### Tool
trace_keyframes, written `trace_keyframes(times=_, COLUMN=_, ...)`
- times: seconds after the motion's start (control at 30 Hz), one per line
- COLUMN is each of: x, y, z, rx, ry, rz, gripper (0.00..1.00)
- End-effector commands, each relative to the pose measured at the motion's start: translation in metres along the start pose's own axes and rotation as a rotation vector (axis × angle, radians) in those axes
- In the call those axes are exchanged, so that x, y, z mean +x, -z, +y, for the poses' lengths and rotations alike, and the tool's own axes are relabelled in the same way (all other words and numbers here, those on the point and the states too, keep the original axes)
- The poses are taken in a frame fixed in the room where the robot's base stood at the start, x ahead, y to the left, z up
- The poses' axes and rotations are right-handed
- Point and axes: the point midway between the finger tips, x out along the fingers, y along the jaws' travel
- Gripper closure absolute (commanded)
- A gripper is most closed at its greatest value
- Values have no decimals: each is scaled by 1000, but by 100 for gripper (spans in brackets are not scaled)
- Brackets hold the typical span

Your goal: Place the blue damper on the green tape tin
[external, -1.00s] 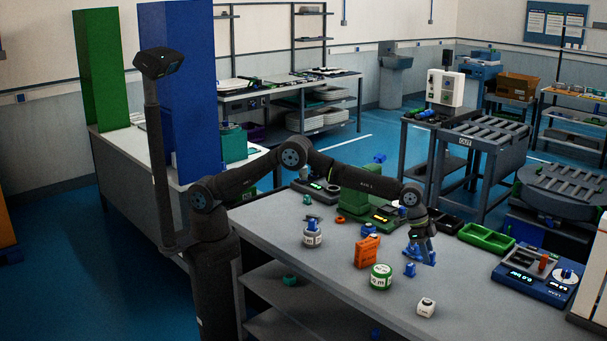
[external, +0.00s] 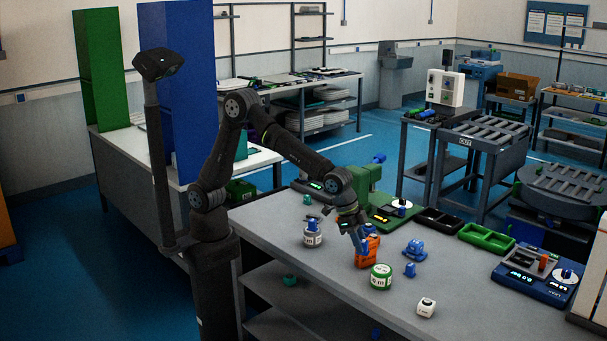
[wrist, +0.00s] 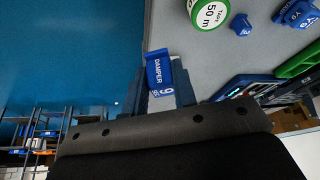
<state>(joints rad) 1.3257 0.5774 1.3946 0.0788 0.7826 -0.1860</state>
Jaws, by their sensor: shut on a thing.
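A blue damper (wrist: 158,72) with a "DAMPER" label is between the fingers of my gripper (wrist: 164,88) in the wrist view. My gripper (external: 361,238) is shut on it, above the table close to the orange box in the external view, where the damper is hard to make out. The green tape tin (external: 381,277), a round tin with a white lid and green side, stands upright on the table, lower right of my gripper and apart from it. The tin's lid (wrist: 209,13), marked "50 m", shows at the top of the wrist view.
The orange box (external: 368,253) stands just behind the tin. A white-and-grey tin (external: 312,239) is to the left. Green (external: 486,238) and black trays are farther right.

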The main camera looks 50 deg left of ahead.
Motion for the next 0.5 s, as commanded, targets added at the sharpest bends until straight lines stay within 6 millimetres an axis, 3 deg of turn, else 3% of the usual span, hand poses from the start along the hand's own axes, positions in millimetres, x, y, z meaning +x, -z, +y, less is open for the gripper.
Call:
trace_keyframes(times=0.17, x=2, y=-8, z=-5, rx=-7, ry=2, rz=-1, gripper=97)
trace_keyframes(times=0.5, x=56, y=6, z=-71, rx=-11, ry=3, rz=-2, gripper=97)
